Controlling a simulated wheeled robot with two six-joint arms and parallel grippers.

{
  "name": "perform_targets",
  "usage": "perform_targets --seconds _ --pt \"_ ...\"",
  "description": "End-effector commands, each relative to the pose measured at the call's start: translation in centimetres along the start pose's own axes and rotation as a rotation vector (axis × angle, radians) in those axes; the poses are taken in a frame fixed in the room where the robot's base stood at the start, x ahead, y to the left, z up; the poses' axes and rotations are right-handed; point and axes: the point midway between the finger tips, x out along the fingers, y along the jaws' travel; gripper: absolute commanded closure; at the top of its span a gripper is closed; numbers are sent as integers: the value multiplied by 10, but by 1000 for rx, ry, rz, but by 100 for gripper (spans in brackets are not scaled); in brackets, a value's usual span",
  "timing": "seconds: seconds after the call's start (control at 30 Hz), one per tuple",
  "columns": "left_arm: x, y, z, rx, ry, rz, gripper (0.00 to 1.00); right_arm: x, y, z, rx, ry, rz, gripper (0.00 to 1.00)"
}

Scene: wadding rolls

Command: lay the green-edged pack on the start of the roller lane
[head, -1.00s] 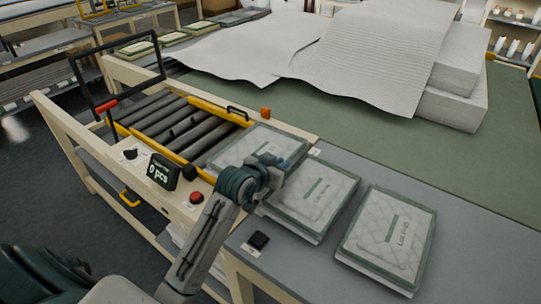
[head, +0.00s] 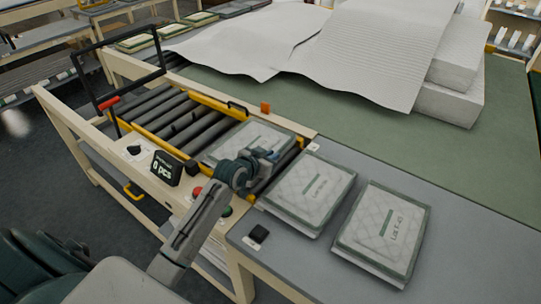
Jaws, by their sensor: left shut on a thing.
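My left gripper (head: 266,156) is shut on the near edge of a pale quilted pack (head: 245,138) with a grey-green border. This pack is over the right-hand end of the roller lane (head: 193,130). It looks level and low, but I cannot tell whether it touches the rollers. The gripper and wrist hide its near corner. Dark rollers show to the right of it. Two similar packs, one nearer the lane (head: 312,190) and one further right (head: 385,228), lie on the grey tabletop. My right gripper is out of view.
A counter reading 0 pcs (head: 166,168) and push buttons stand on the lane's near rail. A black frame (head: 110,85) arches over the lane's left end.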

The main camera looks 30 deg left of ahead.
Motion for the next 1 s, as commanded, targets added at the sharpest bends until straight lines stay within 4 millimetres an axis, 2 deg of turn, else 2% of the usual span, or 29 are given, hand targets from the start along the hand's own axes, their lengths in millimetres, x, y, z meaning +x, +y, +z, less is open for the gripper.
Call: perform_targets --seconds 0.47,0.5,0.57,0.6,0.87,1.0 --pt "4 0 10 1 0 0 100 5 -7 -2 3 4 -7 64" --pt "4 0 11 0 -1 0 82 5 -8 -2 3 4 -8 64" --pt "4 0 11 0 -1 0 70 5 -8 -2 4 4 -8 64" --pt "4 0 11 0 -1 0 68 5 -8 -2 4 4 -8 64" --pt "4 0 10 0 0 0 68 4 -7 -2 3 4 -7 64" --pt "-1 0 -3 0 2 0 68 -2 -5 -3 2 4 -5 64"
